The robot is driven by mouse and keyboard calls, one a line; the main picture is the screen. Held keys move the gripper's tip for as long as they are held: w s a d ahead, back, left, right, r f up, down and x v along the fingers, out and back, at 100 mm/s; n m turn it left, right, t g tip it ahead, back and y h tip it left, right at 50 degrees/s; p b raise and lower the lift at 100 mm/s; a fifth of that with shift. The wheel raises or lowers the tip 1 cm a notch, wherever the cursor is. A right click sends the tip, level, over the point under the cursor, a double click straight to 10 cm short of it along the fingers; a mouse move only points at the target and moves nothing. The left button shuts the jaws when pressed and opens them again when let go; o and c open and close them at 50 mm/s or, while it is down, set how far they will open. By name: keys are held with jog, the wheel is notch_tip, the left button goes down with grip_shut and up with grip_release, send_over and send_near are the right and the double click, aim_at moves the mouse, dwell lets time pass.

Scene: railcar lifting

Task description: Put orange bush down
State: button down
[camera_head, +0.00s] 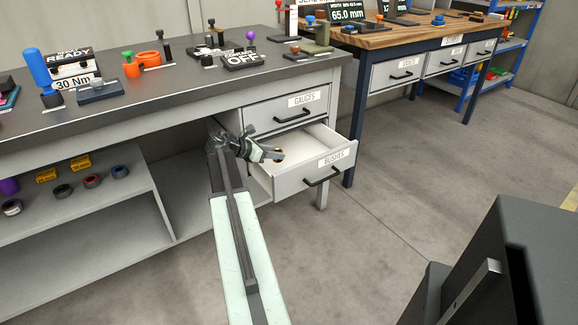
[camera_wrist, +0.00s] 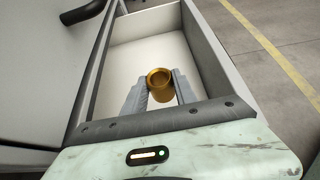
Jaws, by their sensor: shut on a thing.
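An orange-gold bush (camera_wrist: 159,84), a short hollow cylinder, sits between the fingers of my gripper (camera_wrist: 160,90) in the wrist view. The gripper is shut on it. In the head view my gripper (camera_head: 274,156) reaches over the open drawer labelled BUSHES (camera_head: 318,175), and only a small bit of the bush shows at its tip. The drawer's pale inside shows behind the bush in the wrist view (camera_wrist: 205,45). I cannot tell whether the bush touches the drawer floor.
A closed drawer labelled GAUGES (camera_head: 290,112) is just above the open one. The grey bench (camera_head: 180,95) carries several tools and signs. Several rings lie on the shelf below (camera_head: 85,215). A wooden-topped bench (camera_head: 400,36) stands at the back right. The floor right of the drawer is clear.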

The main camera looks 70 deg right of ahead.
jog(key=b+x, duration=0.1)
jog(key=x, duration=0.2)
jog(key=b+x, duration=0.2)
jog(key=x, duration=0.2)
jog(key=b+x, duration=0.2)
jog(key=x, duration=0.2)
jog(key=shift+s+r, duration=0.2)
jog(key=shift+s, duration=0.1)
jog(key=shift+s+d+f, duration=0.1)
jog(key=shift+s+d, duration=0.2)
jog(key=shift+d, duration=0.1)
jog(key=b+x, duration=0.1)
jog(key=x, duration=0.1)
jog(key=b+x, duration=0.2)
jog(key=shift+s+d+f, duration=0.1)
jog(key=shift+d+f, duration=0.05)
jog(key=shift+f, duration=0.35)
jog(key=shift+r, duration=0.2)
jog(key=shift+f, duration=0.1)
jog(key=c, duration=1.4)
grip_release()
jog(key=shift+f, duration=0.1)
jog(key=o, duration=0.4)
